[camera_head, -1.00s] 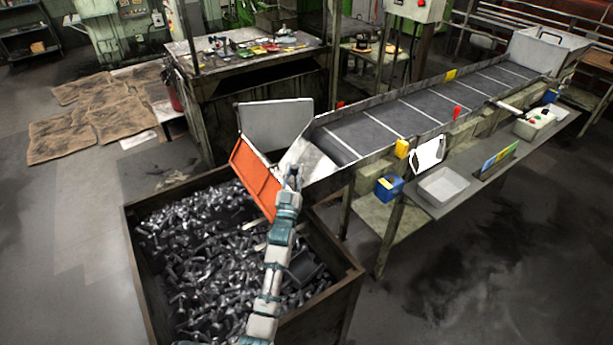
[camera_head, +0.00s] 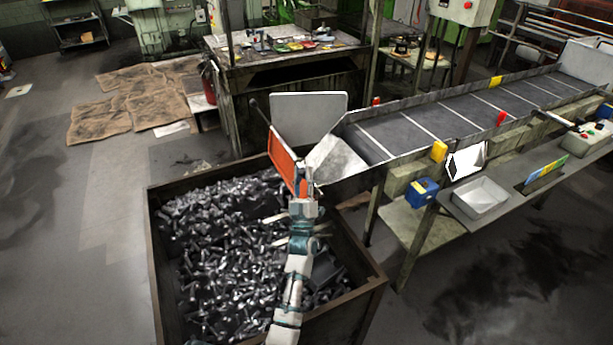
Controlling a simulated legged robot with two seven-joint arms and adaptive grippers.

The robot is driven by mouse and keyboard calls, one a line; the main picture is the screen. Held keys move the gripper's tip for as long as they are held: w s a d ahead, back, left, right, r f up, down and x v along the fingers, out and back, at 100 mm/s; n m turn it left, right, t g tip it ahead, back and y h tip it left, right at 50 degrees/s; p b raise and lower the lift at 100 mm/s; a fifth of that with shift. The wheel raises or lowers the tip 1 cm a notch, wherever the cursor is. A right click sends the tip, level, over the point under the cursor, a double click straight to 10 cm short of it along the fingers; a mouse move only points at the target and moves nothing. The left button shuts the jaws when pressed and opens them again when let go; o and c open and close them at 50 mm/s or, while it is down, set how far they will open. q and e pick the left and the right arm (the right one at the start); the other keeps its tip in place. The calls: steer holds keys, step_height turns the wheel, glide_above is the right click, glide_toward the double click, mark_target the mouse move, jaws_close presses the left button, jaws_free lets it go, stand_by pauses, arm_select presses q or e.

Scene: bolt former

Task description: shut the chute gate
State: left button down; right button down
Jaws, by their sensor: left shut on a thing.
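The chute gate is an orange panel (camera_head: 284,158) at the lower end of the chute, above the near bin. It is seen at a steep angle, standing out from the sloping metal chute mouth (camera_head: 335,162). A grey side plate (camera_head: 309,116) stands upright behind it. My left gripper (camera_head: 304,186) is at the gate's lower right edge, shut on the gate; its fingertips are small and partly hidden. My right gripper is out of view.
An open bin (camera_head: 367,284) full of loose bolts lies below my left arm. The conveyor (camera_head: 430,122) runs up to the right. A cluttered workbench (camera_head: 285,60) stands behind.

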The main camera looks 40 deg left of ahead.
arm_select(q)
steer(key=shift+w+f, duration=0.1)
steer(key=shift+f, duration=0.05)
steer(key=c, duration=1.2)
jaws_free()
steer(key=shift+c, duration=0.2)
steer(key=o, duration=0.4)
steer(key=shift+w+a+f, duration=0.1)
steer(key=shift+w, duration=0.05)
steer(key=shift+c, duration=0.2)
steer(key=shift+w+a+f, duration=0.1)
steer(key=shift+w+a, duration=0.05)
steer(key=shift+w, duration=0.05)
steer(key=shift+s+a, duration=0.1)
steer(key=shift+a, duration=0.05)
steer(key=shift+s, duration=0.15)
steer(key=v, duration=0.7)
steer(key=shift+f, duration=0.2)
